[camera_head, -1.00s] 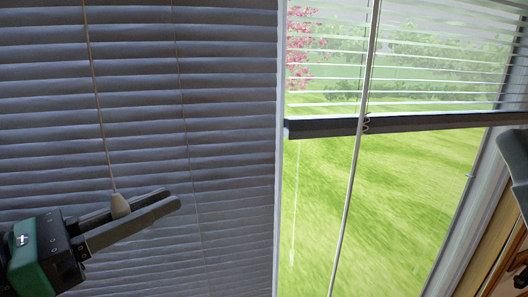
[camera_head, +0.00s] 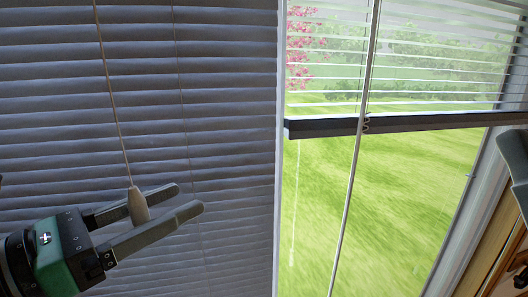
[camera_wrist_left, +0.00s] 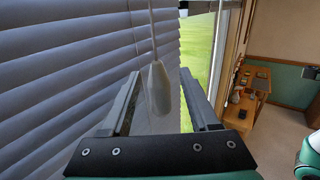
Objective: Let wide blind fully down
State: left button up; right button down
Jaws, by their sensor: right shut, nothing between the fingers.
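A wide grey-blue blind (camera_head: 60,120) with closed slats fills the left of the head view; its bottom edge is out of frame. A thin cord hangs in front of it, ending in a pale tassel (camera_head: 138,205). My left gripper (camera_head: 190,199) is open, with the tassel between its fingers; the left wrist view shows the tassel (camera_wrist_left: 158,88) hanging between the spread fingers, with gaps at both sides. A second blind (camera_head: 410,50) at right is partly raised, its dark bottom rail (camera_head: 430,122) above the lawn. My right gripper (camera_head: 515,155) shows only partly at the right edge, shut.
A long pale wand (camera_head: 346,200) hangs in front of the right window, and a thin cord (camera_head: 295,205) hangs left of it. A wooden window frame (camera_head: 490,240) stands at right. In the left wrist view, a wooden table (camera_wrist_left: 245,105) with small objects stands farther off.

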pick_arm(q)
jog(key=shift+v, duration=2.55)
